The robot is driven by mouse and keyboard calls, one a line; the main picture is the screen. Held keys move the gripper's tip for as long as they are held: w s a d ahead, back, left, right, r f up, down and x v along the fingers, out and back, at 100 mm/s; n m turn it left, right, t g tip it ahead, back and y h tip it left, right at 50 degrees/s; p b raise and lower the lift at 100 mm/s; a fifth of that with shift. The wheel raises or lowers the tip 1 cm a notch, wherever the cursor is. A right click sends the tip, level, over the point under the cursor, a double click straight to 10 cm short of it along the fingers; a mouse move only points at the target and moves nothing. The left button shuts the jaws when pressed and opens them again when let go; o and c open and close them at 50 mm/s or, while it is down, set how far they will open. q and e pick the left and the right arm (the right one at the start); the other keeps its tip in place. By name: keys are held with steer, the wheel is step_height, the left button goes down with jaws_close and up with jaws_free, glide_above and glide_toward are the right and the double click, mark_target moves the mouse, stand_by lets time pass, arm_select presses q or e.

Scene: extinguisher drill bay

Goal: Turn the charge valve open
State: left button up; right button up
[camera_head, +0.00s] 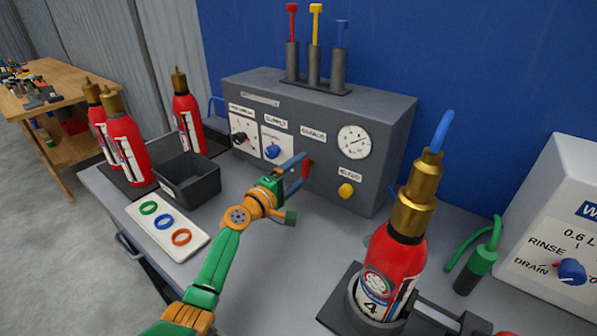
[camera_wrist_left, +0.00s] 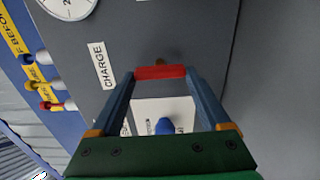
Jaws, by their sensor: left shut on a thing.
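The charge valve has a red handle, seen in the head view (camera_head: 307,169) on the front of the grey panel box, below the CHARGE label (camera_head: 313,133). In the left wrist view the red handle (camera_wrist_left: 160,72) lies crosswise between the fingertips, with a small brass bit behind it. The CHARGE label (camera_wrist_left: 101,65) is beside it. My left gripper (camera_head: 303,166), with blue fingers, is shut on the red handle. It partly hides the handle in the head view. My right gripper is not in view.
The panel box (camera_head: 375,190) also carries a blue knob (camera_head: 272,151), a gauge (camera_head: 354,142) and a yellow button (camera_head: 346,190). A black bin (camera_head: 188,192) and a ring tray (camera_head: 140,226) lie left of my arm. A red extinguisher (camera_head: 392,262) stands in a holder at right.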

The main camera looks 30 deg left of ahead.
arm_select(q)
steer(key=o, duration=1.2)
steer(key=shift+s+a+p, duration=0.1)
steer(key=shift+s+a, duration=0.05)
steer(key=shift+s, duration=1)
steer(key=shift+s+a+p, duration=0.1)
steer(key=shift+s+a, duration=0.1)
steer(key=shift+s, duration=1)
steer(key=shift+s+a+p, duration=0.1)
steer(key=shift+s+a, duration=0.05)
steer(key=shift+s, duration=1)
